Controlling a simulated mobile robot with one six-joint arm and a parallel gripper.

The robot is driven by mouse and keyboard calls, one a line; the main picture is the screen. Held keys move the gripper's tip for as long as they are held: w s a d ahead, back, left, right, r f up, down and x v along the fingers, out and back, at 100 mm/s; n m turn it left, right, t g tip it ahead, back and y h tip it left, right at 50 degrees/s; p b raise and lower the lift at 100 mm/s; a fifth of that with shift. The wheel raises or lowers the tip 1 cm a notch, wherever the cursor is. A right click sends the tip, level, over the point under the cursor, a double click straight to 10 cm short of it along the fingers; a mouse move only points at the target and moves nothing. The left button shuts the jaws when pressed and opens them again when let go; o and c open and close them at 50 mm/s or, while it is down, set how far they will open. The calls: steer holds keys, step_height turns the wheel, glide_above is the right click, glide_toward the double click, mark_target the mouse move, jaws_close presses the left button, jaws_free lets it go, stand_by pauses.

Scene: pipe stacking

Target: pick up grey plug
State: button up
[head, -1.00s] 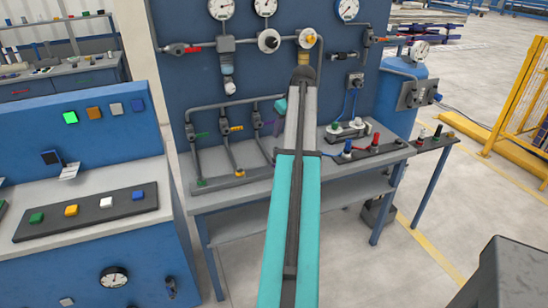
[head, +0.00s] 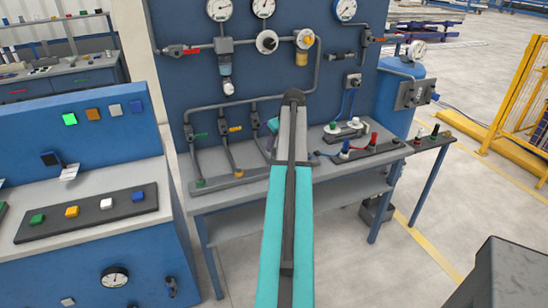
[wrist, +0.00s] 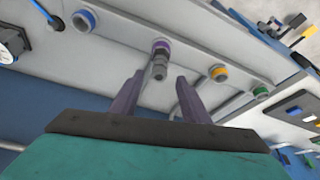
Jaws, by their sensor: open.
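In the wrist view, a grey plug (wrist: 160,67) stands at a purple-ringed fitting (wrist: 161,45) on the pale bench surface. My gripper (wrist: 160,76) is open, with one purple-grey finger on each side of the line to the plug. The plug's near end shows between the fingertips, with gaps on both sides. I cannot tell how deep it lies between them. In the head view, my arm hides the plug and most of the gripper; only a small teal part of the gripper (head: 272,124) shows left of the arm's end.
Yellow (wrist: 218,72) and green (wrist: 260,92) ringed fittings lie to the right in the wrist view, and a blue-ringed one (wrist: 84,19) to the left. Bent grey pipes (head: 232,145) rise beside my arm. A black strip with red and blue connectors (head: 372,148) sits right of it.

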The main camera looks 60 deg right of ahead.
mark_target(275, 149)
steer(key=shift+f, duration=0.15)
steer(key=shift+p+x, duration=1.05)
steer(key=shift+x, duration=1.45)
steer(key=shift+s, duration=0.1)
jaws_close()
